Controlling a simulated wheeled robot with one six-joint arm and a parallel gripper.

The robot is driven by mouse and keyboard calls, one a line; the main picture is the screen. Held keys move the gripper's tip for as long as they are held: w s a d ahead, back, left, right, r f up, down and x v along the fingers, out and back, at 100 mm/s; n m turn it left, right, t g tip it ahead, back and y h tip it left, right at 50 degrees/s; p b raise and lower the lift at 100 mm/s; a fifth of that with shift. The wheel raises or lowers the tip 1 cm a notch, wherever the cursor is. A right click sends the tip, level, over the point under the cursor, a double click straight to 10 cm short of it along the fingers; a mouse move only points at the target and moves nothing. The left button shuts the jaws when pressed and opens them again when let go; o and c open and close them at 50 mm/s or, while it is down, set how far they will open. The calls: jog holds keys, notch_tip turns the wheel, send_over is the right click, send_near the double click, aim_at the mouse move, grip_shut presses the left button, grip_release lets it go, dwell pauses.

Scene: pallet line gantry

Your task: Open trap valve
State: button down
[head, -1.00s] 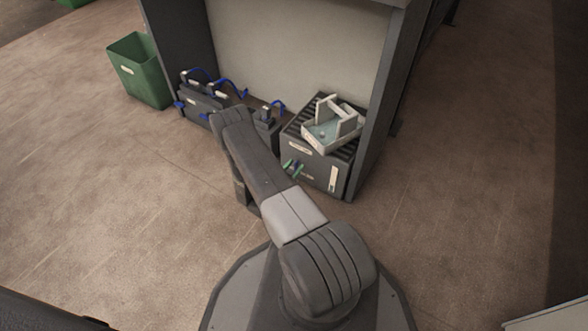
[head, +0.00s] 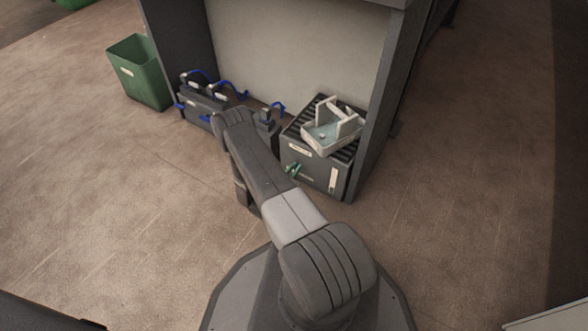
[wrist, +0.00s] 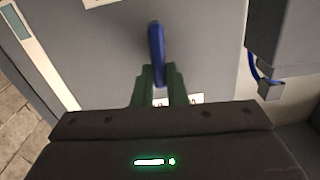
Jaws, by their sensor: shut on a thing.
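A grey box (head: 312,174) with a slatted top stands at the right inside the gantry bay. A blue lever handle (wrist: 156,52) stands out from a grey face in the wrist view. The green fingers of my gripper (wrist: 160,82) are shut on its lower end. In the head view, the green fingertips (head: 292,169) show at the box's front, beyond my forearm. The rest of my gripper is hidden there by my arm. I cannot tell how far the lever has turned.
A pale tray (head: 318,140) with upright parts rests on the box. Grey units with blue hoses (head: 203,108) stand to the left, partly behind my arm. A green bin (head: 143,75) stands farther left. The gantry's right post (head: 378,110) is close beside the box. The floor in front is clear.

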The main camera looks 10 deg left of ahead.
jog(key=m, duration=0.4)
jog(key=shift+s+d+f, duration=0.15)
jog(key=shift+d, duration=0.2)
jog(key=m, duration=0.4)
jog(key=shift+s+d+f+m, duration=0.1)
jog(key=shift+d+f+m, duration=0.15)
jog(key=shift+d+m, duration=0.05)
jog(key=m, duration=0.4)
jog(key=shift+s+d+f+m, duration=0.1)
jog(key=shift+d+f+m, duration=0.05)
jog(key=shift+f+m, duration=0.35)
jog(key=shift+m, duration=0.75)
jog(key=shift+f+m, duration=0.15)
jog(key=shift+m, duration=0.7)
jog(key=c, duration=1.5)
grip_release()
jog(key=shift+o, duration=0.2)
